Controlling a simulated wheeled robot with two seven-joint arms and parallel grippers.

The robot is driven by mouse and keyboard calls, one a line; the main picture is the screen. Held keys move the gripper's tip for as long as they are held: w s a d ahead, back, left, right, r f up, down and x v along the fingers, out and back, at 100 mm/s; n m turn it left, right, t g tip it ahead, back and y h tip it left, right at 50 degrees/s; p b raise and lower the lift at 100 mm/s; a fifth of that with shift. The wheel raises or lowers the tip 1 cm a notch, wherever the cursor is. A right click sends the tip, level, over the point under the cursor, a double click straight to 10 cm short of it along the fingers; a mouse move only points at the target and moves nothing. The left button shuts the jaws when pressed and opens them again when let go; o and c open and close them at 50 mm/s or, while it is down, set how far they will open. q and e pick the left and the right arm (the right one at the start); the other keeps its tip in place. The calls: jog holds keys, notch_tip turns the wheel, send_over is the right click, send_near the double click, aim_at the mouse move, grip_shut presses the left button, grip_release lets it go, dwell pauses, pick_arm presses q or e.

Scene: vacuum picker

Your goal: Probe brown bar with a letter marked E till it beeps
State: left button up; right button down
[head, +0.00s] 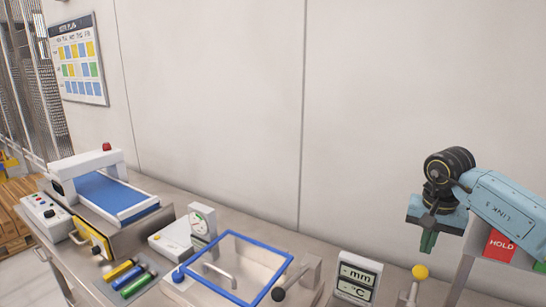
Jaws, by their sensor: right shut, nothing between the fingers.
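My right gripper (428,242) hangs in the air at the right, with its dark green fingers pointing down. It is shut and holds nothing. It is above the right end of the bench, apart from everything on it. I cannot make out a brown bar or a letter E in this view. A display block (358,277) marked mm and °C stands on the bench at the lower right. A yellow ball on a stem (420,271) stands to its right. My left gripper is not in view.
A machine with a blue belt (112,194) stands at the left of the bench (225,212). Yellow, blue and green rods (127,277) lie in front. A dial gauge (200,221) and a blue-framed clear lid (284,272) are in the middle. The wall is behind.

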aim_at(422, 267)
jog(key=shift+f, duration=0.1)
dwell(0.3)
jog(key=shift+f+b, duration=0.9)
jog(key=shift+f, duration=0.75)
jog(key=shift+s+a+f, duration=0.15)
jog(key=shift+s+a, duration=0.1)
jog(key=shift+s, duration=0.15)
jog(key=shift+s+f, duration=0.1)
jog(key=shift+s+a+f, duration=0.35)
jog(key=shift+s+a, duration=0.15)
jog(key=shift+s, duration=0.2)
